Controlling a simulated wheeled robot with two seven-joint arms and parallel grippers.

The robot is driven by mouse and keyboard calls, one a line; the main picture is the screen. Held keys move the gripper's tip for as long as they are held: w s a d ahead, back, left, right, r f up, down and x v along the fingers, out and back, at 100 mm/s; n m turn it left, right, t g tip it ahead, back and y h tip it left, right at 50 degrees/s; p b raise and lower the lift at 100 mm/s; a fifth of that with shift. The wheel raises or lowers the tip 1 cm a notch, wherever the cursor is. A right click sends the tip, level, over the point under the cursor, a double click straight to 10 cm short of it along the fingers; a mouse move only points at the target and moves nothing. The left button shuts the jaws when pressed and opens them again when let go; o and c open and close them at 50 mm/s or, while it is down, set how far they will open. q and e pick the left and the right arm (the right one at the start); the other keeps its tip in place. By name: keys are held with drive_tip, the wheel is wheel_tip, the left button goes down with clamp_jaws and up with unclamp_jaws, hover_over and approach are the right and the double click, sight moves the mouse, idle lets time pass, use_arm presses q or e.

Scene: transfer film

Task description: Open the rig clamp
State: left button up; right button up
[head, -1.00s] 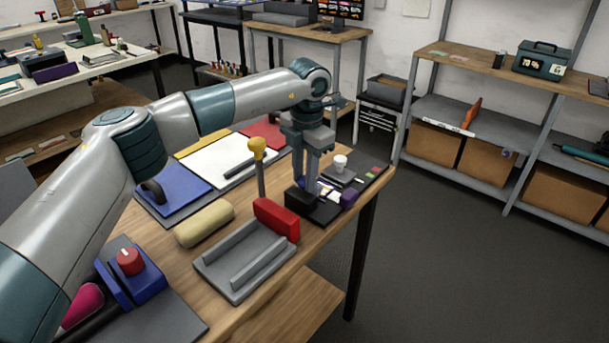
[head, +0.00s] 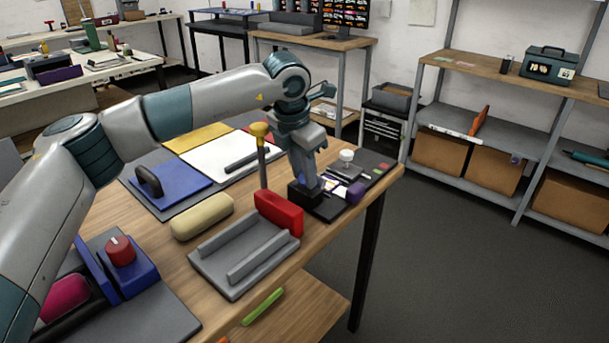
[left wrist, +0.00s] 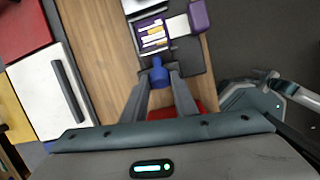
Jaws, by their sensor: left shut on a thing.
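A grey channel-shaped fixture (head: 243,258) lies at the table's front, with a red block (head: 279,213) at its far end. A yellow-knobbed lever (head: 260,133) stands upright behind the red block; I cannot tell which part is the rig clamp. My left gripper (head: 309,186) is at the small black block (head: 300,195) on a dark mat, right of the red block. In the left wrist view its fingers (left wrist: 160,80) are shut on a small blue knob-like piece (left wrist: 158,70). The fingers hide part of that piece.
A purple block (head: 356,192), a white cup (head: 346,156) and a purple-framed sheet (left wrist: 153,35) lie close to my left gripper. A cream roll (head: 202,217) and a blue pad (head: 172,187) are to the left. The table's right edge is near.

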use_arm(q)
drive_tip(key=o, duration=1.1)
drive_tip(key=shift+c, duration=0.2)
drive_tip(key=shift+r, duration=0.1)
use_arm(e)
drive_tip(key=shift+w, duration=0.1)
use_arm(q)
drive_tip(key=shift+s+r, duration=0.1)
drive_tip(key=shift+r, duration=0.35)
drive_tip(key=b+v, duration=0.2)
drive_tip(key=v, duration=1.4)
use_arm(e)
wheel_tip(320, 180, up, 3)
drive_tip(key=shift+w+d+f+g, duration=0.1)
drive_tip(key=shift+w+f+g, duration=0.05)
drive_tip(key=shift+g, duration=0.15)
use_arm(q)
drive_tip(key=shift+a+r, duration=0.1)
drive_tip(key=shift+r, duration=0.05)
drive_tip(key=shift+c, duration=0.2)
